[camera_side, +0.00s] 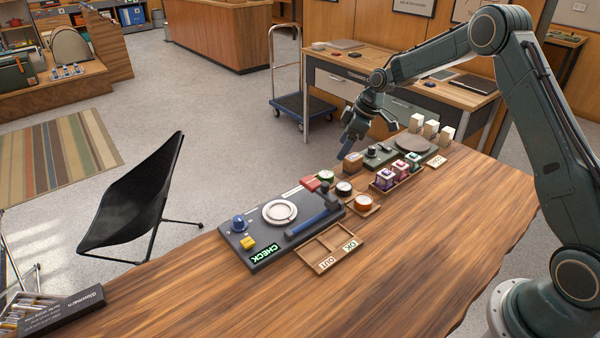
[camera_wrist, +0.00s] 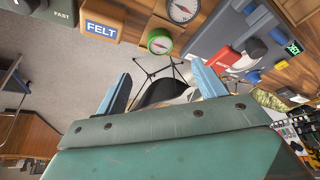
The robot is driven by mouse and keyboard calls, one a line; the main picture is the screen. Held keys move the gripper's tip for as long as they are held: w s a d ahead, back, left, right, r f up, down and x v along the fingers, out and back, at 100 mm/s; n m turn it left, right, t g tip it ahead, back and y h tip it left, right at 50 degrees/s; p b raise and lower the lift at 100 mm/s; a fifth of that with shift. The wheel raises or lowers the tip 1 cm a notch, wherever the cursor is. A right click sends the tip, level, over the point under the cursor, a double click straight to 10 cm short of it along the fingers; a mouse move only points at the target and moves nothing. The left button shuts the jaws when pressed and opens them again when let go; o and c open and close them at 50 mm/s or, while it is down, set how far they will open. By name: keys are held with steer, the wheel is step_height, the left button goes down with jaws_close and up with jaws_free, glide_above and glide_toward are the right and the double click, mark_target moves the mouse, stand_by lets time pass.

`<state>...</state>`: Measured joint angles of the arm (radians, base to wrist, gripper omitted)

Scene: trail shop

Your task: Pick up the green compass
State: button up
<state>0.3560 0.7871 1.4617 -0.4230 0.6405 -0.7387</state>
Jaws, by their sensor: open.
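The green compass (camera_side: 325,177) sits on the wooden bench beside the red-topped part of the check station in the side view. In the wrist view the green compass (camera_wrist: 160,41) shows its green rim and white dial beyond my fingertips. My gripper (camera_side: 345,155) hangs above the bench's far edge, behind and slightly right of the compass. In the wrist view my gripper (camera_wrist: 161,85) has its two blue fingers spread wide with nothing between them. It is apart from the compass.
Close by are a dark-rimmed compass (camera_side: 344,188), an orange compass (camera_side: 364,205) and a felt block (camera_side: 352,160). The check station (camera_side: 262,255) and a divided OK/OUT tray (camera_side: 325,262) lie left and front. The bench's front (camera_side: 420,255) is clear.

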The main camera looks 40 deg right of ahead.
mark_target(326, 173)
steer(key=shift+x, duration=5.45)
steer(key=shift+c, duration=0.2)
steer(key=c, duration=1)
